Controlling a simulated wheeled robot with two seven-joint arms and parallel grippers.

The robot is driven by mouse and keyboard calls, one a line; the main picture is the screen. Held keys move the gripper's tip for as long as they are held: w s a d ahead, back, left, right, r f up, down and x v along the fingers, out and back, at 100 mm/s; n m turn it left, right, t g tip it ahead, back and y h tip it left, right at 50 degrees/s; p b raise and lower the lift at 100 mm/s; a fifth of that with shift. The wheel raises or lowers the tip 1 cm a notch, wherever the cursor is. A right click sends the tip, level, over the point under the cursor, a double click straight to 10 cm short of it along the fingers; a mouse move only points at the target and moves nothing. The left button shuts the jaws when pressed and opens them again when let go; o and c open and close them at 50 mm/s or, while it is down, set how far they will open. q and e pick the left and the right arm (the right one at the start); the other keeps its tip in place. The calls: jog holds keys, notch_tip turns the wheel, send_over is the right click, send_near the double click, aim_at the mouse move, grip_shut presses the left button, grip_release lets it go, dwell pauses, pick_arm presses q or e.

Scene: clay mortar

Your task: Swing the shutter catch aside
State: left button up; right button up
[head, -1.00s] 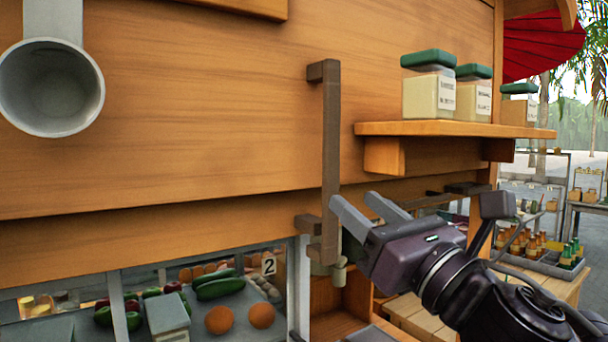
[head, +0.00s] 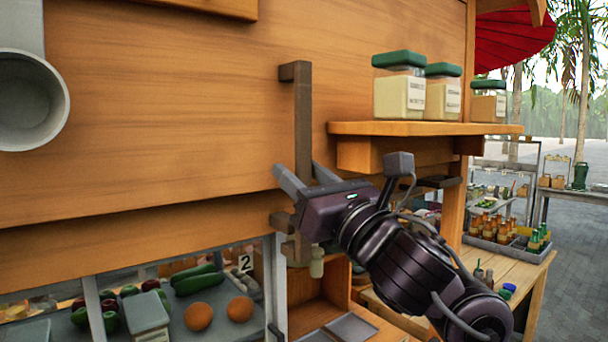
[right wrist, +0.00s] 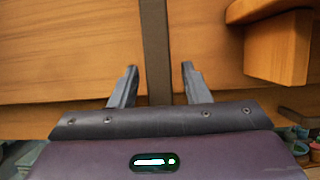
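The shutter catch is a long dark brown bar (head: 302,115) standing upright against the wooden shutter (head: 170,110), bent toward the wood at its top. My right gripper (head: 306,176) is at the lower part of the bar. Its two grey fingers are open, one on each side of the bar. In the right wrist view the bar (right wrist: 156,50) runs between the fingers of the gripper (right wrist: 160,82), with a gap on both sides, closer to the right finger at the tips. The bar's lower end is partly hidden behind the gripper. My left gripper is not in view.
A wooden shelf (head: 425,129) with green-lidded jars (head: 400,90) juts out right of the catch. A grey round tube (head: 30,100) is at the left. Below the shutter lies a produce display (head: 185,310) with a metal post (head: 274,290).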

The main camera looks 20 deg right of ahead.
aim_at(255, 155)
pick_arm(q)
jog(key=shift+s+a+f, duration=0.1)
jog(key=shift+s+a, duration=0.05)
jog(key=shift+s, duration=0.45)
pick_arm(e)
grip_shut()
jog(key=a+m+h+b, duration=0.1)
jog(key=m, duration=0.1)
jog(key=s+a+m+h+b, duration=0.1)
jog(key=a, duration=0.1)
jog(key=a+m+h+b, duration=0.1)
jog(key=m, duration=0.1)
jog(key=shift+s+a+r+m+t+b, duration=0.15)
jog(key=shift+s+r+m+t+b, duration=0.15)
jog(key=shift+r+t, duration=0.1)
jog(key=shift+s+a+r+m+h, duration=0.1)
jog(key=shift+a+r+m+h, duration=0.15)
jog(key=shift+a+m+h, duration=0.45)
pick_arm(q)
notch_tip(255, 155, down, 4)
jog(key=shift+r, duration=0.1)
pick_arm(e)
jog(key=shift+d, duration=0.2)
jog(key=shift+o, duration=0.4)
grip_release()
jog(key=shift+s, duration=0.1)
